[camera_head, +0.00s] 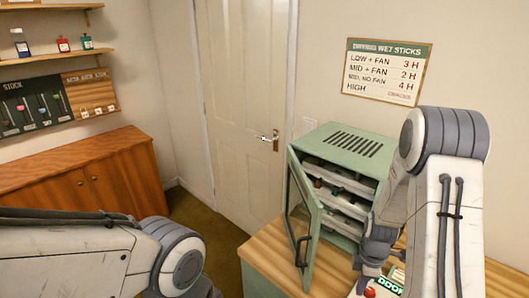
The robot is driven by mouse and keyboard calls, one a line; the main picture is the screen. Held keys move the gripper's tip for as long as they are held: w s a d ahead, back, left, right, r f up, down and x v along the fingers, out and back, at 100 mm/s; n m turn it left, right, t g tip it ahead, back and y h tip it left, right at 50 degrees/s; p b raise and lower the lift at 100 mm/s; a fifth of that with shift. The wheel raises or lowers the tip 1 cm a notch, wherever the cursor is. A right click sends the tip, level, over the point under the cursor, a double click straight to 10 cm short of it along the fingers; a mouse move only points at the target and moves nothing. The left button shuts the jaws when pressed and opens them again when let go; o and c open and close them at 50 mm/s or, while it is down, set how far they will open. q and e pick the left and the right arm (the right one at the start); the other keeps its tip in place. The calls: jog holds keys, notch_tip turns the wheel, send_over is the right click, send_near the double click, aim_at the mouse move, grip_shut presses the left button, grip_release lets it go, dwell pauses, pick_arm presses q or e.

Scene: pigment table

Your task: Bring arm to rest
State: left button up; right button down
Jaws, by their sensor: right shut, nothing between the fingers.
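My right arm rises at the right side of the head view and bends down again. Its dark wrist and gripper (366,268) hang low in front of the green cabinet (350,143), over the wooden table. The right gripper is small and partly covered by my own arm; it is shut with nothing seen in it. Just below it are a red button (370,292) and a green "DOOR" label (390,286); I cannot tell whether the gripper touches them. My left arm comes in at the lower left, but its gripper is outside the view.
The cabinet's glass-paned door (303,225) stands open toward the front left, showing racks with small items. The wooden table (268,262) has bare top left of the door. A sideboard (85,185) and shelves (50,57) stand left. Floor is clear before the white door (245,100).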

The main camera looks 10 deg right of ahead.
jog(key=s+a+r+m+b, duration=0.15)
jog(key=a+r, duration=0.25)
jog(key=a, duration=0.5)
jog(key=s+a+r+m+b, duration=0.15)
jog(key=a+r, duration=0.35)
jog(key=a, duration=0.5)
jog(key=s+a+r+m+b, duration=0.1)
jog(key=s+a+r, duration=0.1)
jog(key=s+a, duration=0.2)
jog(key=s+a+r+m+y+b, duration=0.1)
jog(key=s+a, duration=0.3)
jog(key=s, duration=0.7)
jog(key=shift+a+r+m+b, duration=0.3)
jog(key=shift+r+m+b, duration=0.3)
jog(key=shift+m+b, duration=0.15)
